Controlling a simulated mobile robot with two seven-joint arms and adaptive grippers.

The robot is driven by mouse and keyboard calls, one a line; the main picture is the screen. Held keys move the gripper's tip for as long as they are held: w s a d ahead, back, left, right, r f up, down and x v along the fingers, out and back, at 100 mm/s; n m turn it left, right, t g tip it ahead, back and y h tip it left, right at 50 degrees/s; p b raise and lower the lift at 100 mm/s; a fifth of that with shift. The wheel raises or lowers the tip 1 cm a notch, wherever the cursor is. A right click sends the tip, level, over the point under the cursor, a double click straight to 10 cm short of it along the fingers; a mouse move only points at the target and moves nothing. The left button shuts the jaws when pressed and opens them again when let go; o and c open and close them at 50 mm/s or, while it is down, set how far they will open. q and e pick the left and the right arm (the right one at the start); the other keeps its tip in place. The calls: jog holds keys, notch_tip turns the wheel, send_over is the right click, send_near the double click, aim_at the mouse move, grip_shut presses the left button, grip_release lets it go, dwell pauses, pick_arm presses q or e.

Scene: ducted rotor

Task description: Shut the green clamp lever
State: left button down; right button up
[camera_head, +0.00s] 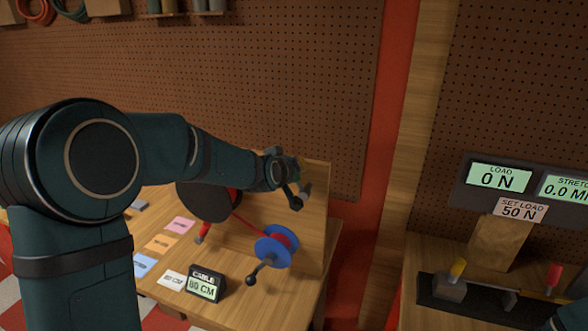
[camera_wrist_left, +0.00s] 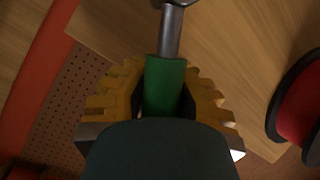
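The green clamp lever (camera_wrist_left: 165,88) shows in the left wrist view as a green grip on a grey metal rod (camera_wrist_left: 171,32). My left gripper (camera_wrist_left: 163,95) has its yellow toothed fingers on both sides of the green grip and appears shut on it. In the head view my left gripper (camera_head: 295,180) is at the upright wooden board, above the blue spool; there the lever is mostly hidden by the gripper. My right gripper is not in view; only a bit of my right arm shows at the lower right corner.
A blue spool (camera_head: 270,250) with a crank and a large dark reel (camera_head: 205,200) stand at the board. A cable display (camera_head: 206,285) and coloured cards lie on the bench (camera_head: 240,310). At right, a test fixture (camera_head: 440,293) has yellow and red handles under a load display (camera_head: 500,178).

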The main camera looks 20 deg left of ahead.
pick_arm(q)
jog(key=shift+s+d+f, duration=0.1)
jog(key=shift+d+f, duration=0.05)
jog(key=shift+d, duration=0.05)
jog(key=c, duration=1.3)
grip_release()
jog(key=shift+s, duration=0.1)
jog(key=o, duration=0.6)
jog(key=shift+s+r, duration=0.3)
jog(key=shift+v, duration=5.7)
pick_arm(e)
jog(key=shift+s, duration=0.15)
